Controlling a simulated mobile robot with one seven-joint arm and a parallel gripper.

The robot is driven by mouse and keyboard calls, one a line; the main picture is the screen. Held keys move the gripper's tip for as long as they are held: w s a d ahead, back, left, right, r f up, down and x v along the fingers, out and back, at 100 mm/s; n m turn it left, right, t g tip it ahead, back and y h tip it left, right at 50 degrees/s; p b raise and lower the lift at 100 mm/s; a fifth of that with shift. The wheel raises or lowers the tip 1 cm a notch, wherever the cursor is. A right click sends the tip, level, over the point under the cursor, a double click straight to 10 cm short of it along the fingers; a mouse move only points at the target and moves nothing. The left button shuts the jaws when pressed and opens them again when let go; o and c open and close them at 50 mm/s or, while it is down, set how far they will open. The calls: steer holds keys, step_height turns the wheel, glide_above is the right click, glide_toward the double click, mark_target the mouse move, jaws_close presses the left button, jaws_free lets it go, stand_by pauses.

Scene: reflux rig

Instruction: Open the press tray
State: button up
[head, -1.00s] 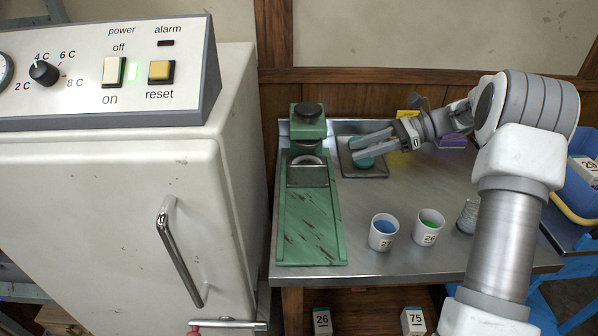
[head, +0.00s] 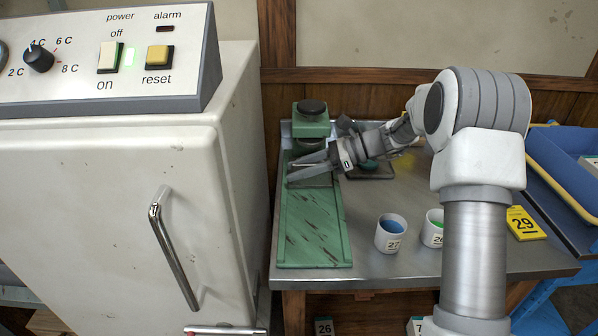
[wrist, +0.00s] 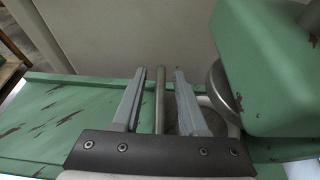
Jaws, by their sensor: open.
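The green press (head: 311,122) stands at the back left of the metal table, its long green bed (head: 312,230) running toward the front. The press tray sits under the press head, mostly hidden by my gripper in the head view. My gripper (head: 289,172) is open over the bed, just in front of the press head. In the wrist view, a grey metal bar (wrist: 160,100), seemingly the tray's handle, shows between the two open fingers (wrist: 160,75). I cannot tell whether either finger touches it. The green press head (wrist: 270,70) is close on the right.
A dark plate with a teal item (head: 370,168) lies right of the press. The white cabinet (head: 110,220) borders the table's left side. A blue bin (head: 565,175) is at the right.

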jaws_close()
stand_by(1.5)
